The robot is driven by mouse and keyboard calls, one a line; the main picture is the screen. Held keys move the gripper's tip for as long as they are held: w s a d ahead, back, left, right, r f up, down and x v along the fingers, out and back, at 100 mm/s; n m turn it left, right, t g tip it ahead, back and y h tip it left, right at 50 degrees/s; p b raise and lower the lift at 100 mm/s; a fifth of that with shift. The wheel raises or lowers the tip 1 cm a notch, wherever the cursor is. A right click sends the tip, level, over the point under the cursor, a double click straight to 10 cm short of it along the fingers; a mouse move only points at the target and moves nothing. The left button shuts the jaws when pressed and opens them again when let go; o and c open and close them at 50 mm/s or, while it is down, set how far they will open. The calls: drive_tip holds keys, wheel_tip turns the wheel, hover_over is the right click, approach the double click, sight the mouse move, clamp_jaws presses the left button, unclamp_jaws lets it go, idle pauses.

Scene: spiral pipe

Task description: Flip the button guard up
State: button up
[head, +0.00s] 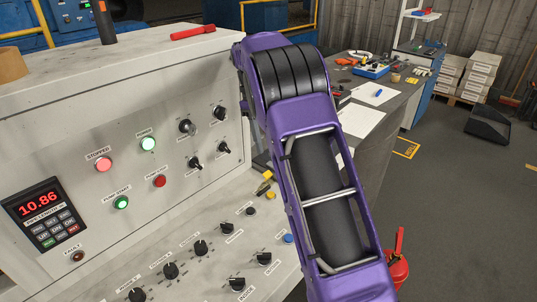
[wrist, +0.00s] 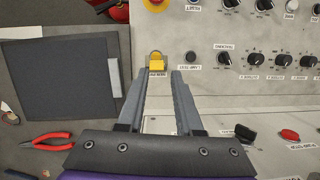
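The yellow button guard (wrist: 156,62) sits on the pale control panel in the wrist view, above a small label. A rounded greyish loop shows at its upper edge; I cannot tell whether it is flipped up or down. My gripper (wrist: 160,74) is open and empty, its two grey fingers apart. The guard lies just beyond the tips, between their lines and nearer the left one; no contact can be made out. In the head view a small yellow piece (head: 271,196), probably the guard, shows beside my purple arm, which hides most of my gripper.
A dark lamp test button (wrist: 190,57) stands right of the guard, with several black knobs (wrist: 255,60) farther right. A red-capped button (wrist: 155,4) is at the top. Left lie a dark mat (wrist: 65,80) and red pliers (wrist: 46,142). The upright panel (head: 120,150) stands behind.

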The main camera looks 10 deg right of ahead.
drive_tip(key=m+y, duration=0.1)
drive_tip(key=s+f+m+y, duration=0.1)
drive_tip(key=m, duration=0.1)
drive_tip(key=s+d+f+m+y, duration=0.1)
drive_tip(key=m, duration=0.1)
drive_tip(key=shift+s, duration=0.2)
clamp_jaws()
drive_tip(key=m+t+y, duration=0.5)
drive_tip(key=m+t, duration=0.2)
drive_tip(key=m, duration=1.4)
approach(270, 182)
drive_tip(key=s+a+r, duration=0.1)
drive_tip(key=s+r, duration=0.1)
drive_tip(key=s, duration=0.1)
drive_tip(key=s+d+f+m+t+h, duration=0.2)
drive_tip(key=s+d+m, duration=0.15)
drive_tip(key=m, duration=0.55)
drive_tip(key=b+x, duration=0.1)
drive_tip(key=x, duration=0.2)
drive_tip(key=b+x, duration=0.1)
drive_tip(key=x, duration=0.2)
drive_tip(key=b+x, duration=0.1)
drive_tip(key=x, duration=0.3)
drive_tip(key=shift+a, duration=0.35)
drive_tip(key=shift+w+a+r+p, duration=0.65)
drive_tip(key=shift+w+r, duration=0.3)
drive_tip(key=shift+r, duration=0.05)
drive_tip(key=shift+w+a+r, duration=0.2)
drive_tip(key=shift+w+a, duration=0.1)
drive_tip(key=shift+w, duration=0.2)
